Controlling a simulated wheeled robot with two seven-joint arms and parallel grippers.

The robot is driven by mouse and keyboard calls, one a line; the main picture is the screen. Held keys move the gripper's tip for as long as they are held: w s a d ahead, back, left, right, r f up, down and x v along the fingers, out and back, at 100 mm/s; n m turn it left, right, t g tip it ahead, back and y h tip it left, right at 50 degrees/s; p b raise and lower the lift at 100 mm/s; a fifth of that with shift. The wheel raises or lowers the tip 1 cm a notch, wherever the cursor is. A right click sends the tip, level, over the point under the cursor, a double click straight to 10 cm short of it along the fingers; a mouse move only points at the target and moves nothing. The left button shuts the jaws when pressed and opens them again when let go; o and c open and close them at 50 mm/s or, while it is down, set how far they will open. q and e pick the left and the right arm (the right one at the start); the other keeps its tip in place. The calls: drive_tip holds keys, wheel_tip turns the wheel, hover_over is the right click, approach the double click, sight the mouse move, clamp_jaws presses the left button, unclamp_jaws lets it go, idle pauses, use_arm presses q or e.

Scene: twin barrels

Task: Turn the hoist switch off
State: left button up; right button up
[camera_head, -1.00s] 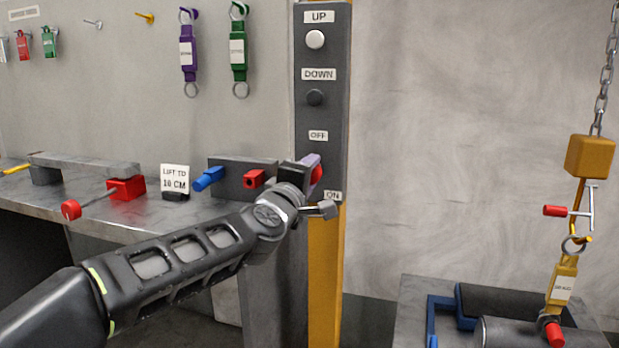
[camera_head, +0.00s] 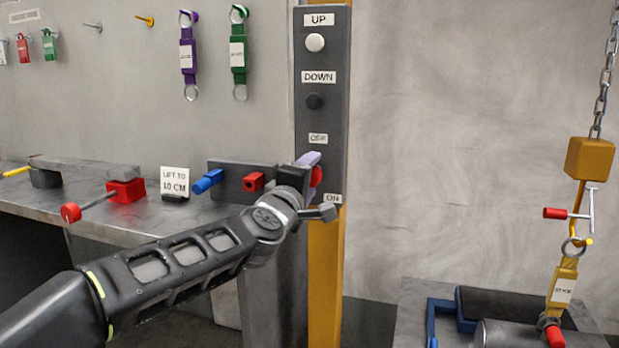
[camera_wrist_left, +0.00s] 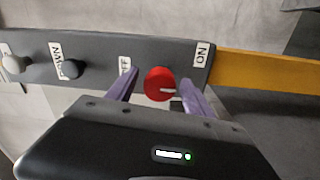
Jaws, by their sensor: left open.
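The hoist switch is a round red knob (camera_head: 316,177) low on the dark control panel (camera_head: 322,120), between the OFF label (camera_head: 318,138) and the ON label (camera_head: 333,199). In the left wrist view the red knob (camera_wrist_left: 159,82) has a white mark that points toward the ON label (camera_wrist_left: 202,54). My left gripper (camera_head: 310,165) is at the knob and partly hides it in the head view. In the left wrist view its purple fingers (camera_wrist_left: 159,77) are open, one on each side of the knob. I cannot tell whether they touch it. My right gripper is not in view.
Above the switch are a white UP button (camera_head: 315,42) and a dark DOWN button (camera_head: 315,101). A workbench (camera_head: 120,226) with red and blue parts stands left. A yellow hoist block (camera_head: 589,157) hangs on a chain at right. The wall between is clear.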

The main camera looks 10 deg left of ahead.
use_arm(q)
drive_tip(key=s, duration=0.7)
drive_tip(key=shift+s+a+f, duration=0.15)
drive_tip(key=shift+s+a, duration=0.05)
drive_tip(key=shift+s, duration=0.15)
